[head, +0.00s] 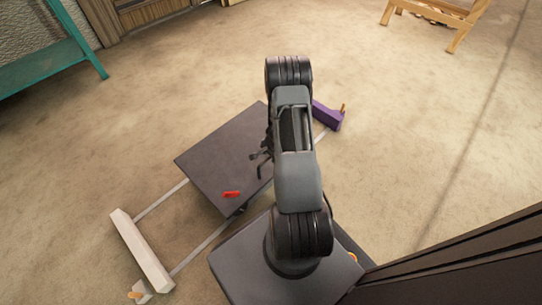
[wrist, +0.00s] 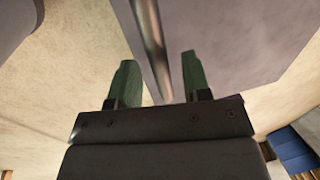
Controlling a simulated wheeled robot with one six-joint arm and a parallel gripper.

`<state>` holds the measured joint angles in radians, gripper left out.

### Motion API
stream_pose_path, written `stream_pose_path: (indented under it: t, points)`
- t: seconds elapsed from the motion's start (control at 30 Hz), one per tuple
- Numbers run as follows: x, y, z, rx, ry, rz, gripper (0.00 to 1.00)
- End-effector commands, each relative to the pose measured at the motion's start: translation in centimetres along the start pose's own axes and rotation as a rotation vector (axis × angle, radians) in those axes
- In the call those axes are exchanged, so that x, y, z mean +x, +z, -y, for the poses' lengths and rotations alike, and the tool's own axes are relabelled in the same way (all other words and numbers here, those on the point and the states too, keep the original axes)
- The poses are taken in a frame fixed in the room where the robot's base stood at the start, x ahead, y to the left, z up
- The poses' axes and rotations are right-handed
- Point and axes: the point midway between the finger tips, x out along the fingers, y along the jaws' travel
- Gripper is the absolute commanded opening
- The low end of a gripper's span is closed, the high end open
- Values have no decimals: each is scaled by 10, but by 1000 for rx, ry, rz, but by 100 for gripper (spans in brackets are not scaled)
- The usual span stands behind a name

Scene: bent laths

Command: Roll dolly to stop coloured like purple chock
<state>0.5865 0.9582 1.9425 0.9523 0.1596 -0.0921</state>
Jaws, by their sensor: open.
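The dolly (head: 222,158) is a dark flat platform on two pale rails in the head view. A purple stop (head: 328,117) stands at the upper right end of the rails, partly behind my arm. A white stop (head: 141,250) lies across the lower left end. A small red piece (head: 231,194) lies on the dolly's near part. In the wrist view my gripper (wrist: 159,76) is open, with green fingertips. A metal bar (wrist: 152,40) runs between the fingertips, beside a grey flat surface (wrist: 225,40); I cannot tell whether they touch. I cannot make out a separate purple chock.
Orange pegs show by the purple stop (head: 344,108) and the white stop (head: 135,295). A teal bench (head: 50,57) stands at upper left, a wooden frame (head: 440,18) at upper right. A dark panel edge (head: 470,260) is at lower right. Carpet is clear elsewhere.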

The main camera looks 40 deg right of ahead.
Motion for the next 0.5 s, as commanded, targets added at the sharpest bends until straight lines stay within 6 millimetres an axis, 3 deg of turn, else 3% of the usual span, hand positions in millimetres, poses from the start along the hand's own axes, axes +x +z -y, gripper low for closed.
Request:
stream_pose_path:
  t: [0.23, 0.5]
  points:
    - [0, 0, 0, 0, 0, 0, 43]
    - [0, 0, 0, 0, 0, 0, 17]
